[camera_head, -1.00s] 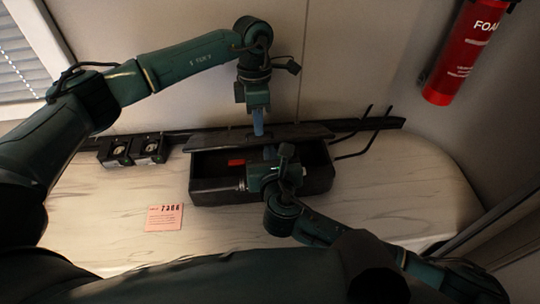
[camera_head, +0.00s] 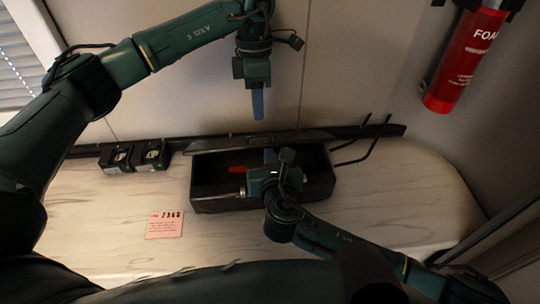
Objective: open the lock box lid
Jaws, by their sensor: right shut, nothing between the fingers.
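The black lock box (camera_head: 216,203) stands on the pale marbled counter with its lid (camera_head: 262,142) raised and tilted back at its rear edge. A red object (camera_head: 237,170) lies inside the box. My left gripper (camera_head: 258,112) hangs above and behind the lid, pointing down and apart from it; I cannot tell whether its blue fingers are open or shut. My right gripper (camera_head: 271,156) is over the box's right half, shut and empty, and its body hides part of the box's inside and front wall.
A pink note (camera_head: 165,224) with the number 7360 lies on the counter left of the box. Two small black devices (camera_head: 135,157) stand at the back left. A black rail with hooks (camera_head: 365,140) runs along the wall. A red fire extinguisher (camera_head: 465,60) hangs at upper right.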

